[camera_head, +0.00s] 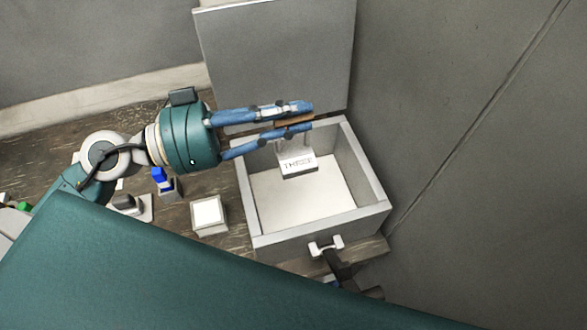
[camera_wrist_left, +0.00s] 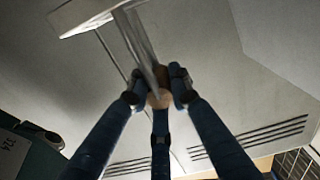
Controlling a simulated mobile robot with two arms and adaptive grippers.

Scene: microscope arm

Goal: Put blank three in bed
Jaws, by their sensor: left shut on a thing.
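My left gripper (camera_head: 306,117) reaches in from the left over the open box-like bed (camera_head: 254,205). Its blue fingers are shut on the brown grip of the blank three. The pale block of the blank three, lettered "THREE" (camera_head: 299,164), hangs below the fingers, inside the outline of the bed in the head view. Whether it touches the bed floor I cannot tell. In the left wrist view the fingers meet around a small brown part (camera_wrist_left: 159,98), with a thin pale plate rising above. My right gripper is not in view.
A grey upright panel (camera_head: 275,60) stands behind the bed, and a grey wall is to its right. A white handle (camera_head: 326,245) is on the bed's front. A white-topped block (camera_head: 207,213) and a blue-topped piece (camera_head: 160,180) stand to the left.

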